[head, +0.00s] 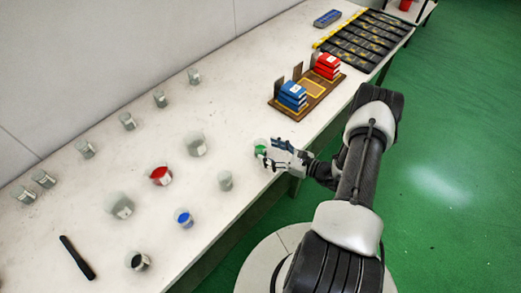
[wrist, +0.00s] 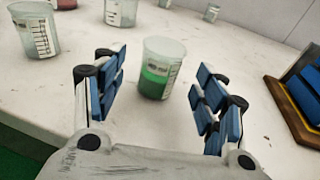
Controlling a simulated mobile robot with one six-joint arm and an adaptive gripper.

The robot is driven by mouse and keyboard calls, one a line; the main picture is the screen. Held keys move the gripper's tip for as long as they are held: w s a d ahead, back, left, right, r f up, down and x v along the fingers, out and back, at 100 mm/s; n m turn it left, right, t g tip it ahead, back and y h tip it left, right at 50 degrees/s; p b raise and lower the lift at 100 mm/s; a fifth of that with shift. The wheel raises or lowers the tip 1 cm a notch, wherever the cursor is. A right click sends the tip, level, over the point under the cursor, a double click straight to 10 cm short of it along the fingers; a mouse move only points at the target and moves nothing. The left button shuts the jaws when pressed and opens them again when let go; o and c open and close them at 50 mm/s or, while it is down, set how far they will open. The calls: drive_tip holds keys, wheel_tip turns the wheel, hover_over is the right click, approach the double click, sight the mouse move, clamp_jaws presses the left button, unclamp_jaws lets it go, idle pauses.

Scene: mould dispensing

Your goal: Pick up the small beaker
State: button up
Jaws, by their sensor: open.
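A small clear beaker with green contents (wrist: 158,70) stands upright on the white table. In the wrist view it is centred just beyond my gripper (wrist: 156,88), between the lines of the two blue-padded fingers. My gripper is open and empty, its fingers spread apart on either side. In the head view the green beaker (head: 260,147) is at the tips of my gripper (head: 268,158), partly hidden by a finger. I cannot tell from there whether they touch.
A red-filled beaker (head: 161,176), a blue-filled one (head: 184,218) and a dark-filled one (head: 138,262) stand to the left. Empty clear beakers (head: 196,145) stand around them. A wooden rack (head: 311,87) with blue and red blocks is beyond. A black bar (head: 77,257) lies at lower left.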

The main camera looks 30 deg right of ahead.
drive_tip(key=x, duration=0.4)
drive_tip(key=shift+w+a+f+b, duration=0.1)
drive_tip(key=shift+w+b, duration=0.2)
drive_tip(key=shift+b, duration=0.1)
drive_tip(key=c, duration=1.2)
wheel_tip(320, 180, up, 20)
drive_tip(key=p, duration=0.5)
wheel_tip(320, 180, up, 10)
drive_tip(key=p, duration=0.7)
hover_over(266, 150)
drive_tip(key=x, duration=0.2)
drive_tip(key=shift+w+r, duration=0.25)
